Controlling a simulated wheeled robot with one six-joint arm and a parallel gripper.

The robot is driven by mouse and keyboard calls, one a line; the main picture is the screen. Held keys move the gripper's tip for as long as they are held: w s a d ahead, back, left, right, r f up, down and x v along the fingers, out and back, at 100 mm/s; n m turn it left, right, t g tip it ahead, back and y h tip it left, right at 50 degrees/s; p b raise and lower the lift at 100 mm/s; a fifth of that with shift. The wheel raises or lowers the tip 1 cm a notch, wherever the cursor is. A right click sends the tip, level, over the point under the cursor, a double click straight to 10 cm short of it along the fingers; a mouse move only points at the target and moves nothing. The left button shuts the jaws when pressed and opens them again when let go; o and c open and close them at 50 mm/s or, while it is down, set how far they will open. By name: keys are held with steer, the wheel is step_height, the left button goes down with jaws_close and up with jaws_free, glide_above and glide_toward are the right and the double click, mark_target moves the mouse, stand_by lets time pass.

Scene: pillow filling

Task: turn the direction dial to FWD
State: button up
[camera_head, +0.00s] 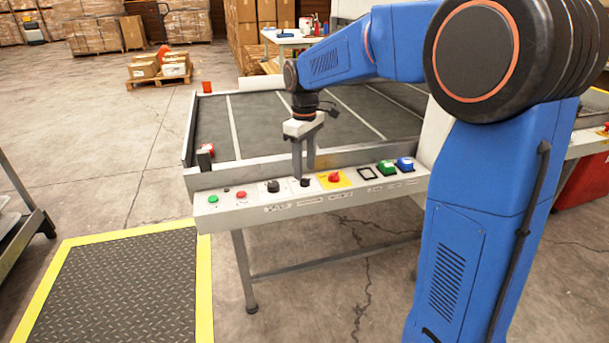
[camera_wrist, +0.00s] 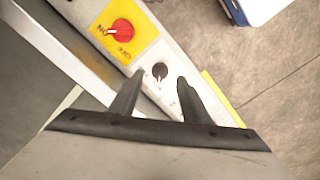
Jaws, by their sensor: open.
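A small black dial (camera_wrist: 160,71) sits on the light control panel in the wrist view, just ahead of and between my fingertips. A pale mark shows on it, but its lettering is too small to read, so I cannot tell its setting. It also shows in the head view (camera_head: 305,183), below my gripper (camera_head: 304,175). A second black dial (camera_head: 273,186) is to its left; I cannot read which one is labelled for direction. My gripper (camera_wrist: 160,80) is open and empty, pointing down over the panel, its fingers on either side of the near dial. Contact is not visible.
Beside the near dial is a red rotary switch (camera_head: 334,178) on a yellow plate. Green and red buttons (camera_head: 241,195) stand at the panel's left, green (camera_head: 386,167) and blue (camera_head: 404,163) ones at its right. The conveyor's metal side rail (camera_head: 230,174) runs behind the panel.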

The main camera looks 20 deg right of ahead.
mark_target(305, 178)
steer(key=shift+f, duration=1.8)
steer(key=shift+c, duration=0.3)
steer(key=c, duration=1)
